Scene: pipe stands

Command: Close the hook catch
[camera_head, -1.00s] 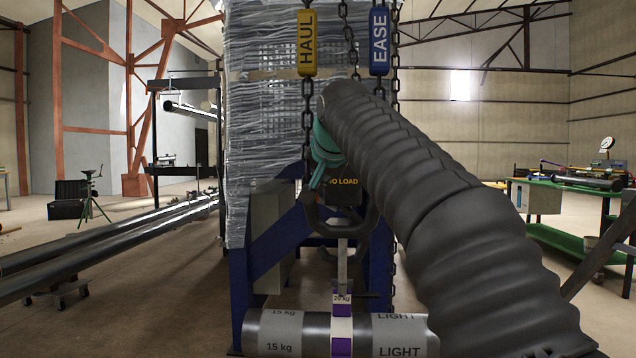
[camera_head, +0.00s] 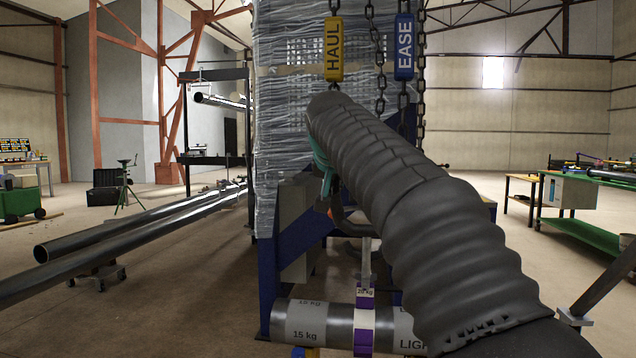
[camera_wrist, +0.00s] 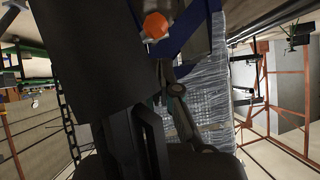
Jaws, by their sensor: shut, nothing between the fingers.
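The hook (camera_head: 347,226) hangs below the chains in the head view, mostly hidden behind my dark sleeved arm. Its catch cannot be made out. Under it, a steel pipe (camera_head: 312,322) marked 15 kg hangs or rests with a purple and white band (camera_head: 364,325) marked 20 kg around its middle. In the wrist view my gripper (camera_wrist: 150,108) appears as dark fingers, shut and empty, beside a large black block (camera_wrist: 80,60). I cannot tell whether they touch it.
Yellow HAUL (camera_head: 333,48) and blue EASE (camera_head: 404,46) tags hang on chains (camera_head: 421,75) above my arm. A plastic-wrapped rack (camera_head: 285,110) stands behind on a blue frame (camera_head: 268,275). Long pipes (camera_head: 130,225) lie left. A green bench (camera_head: 590,225) stands right.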

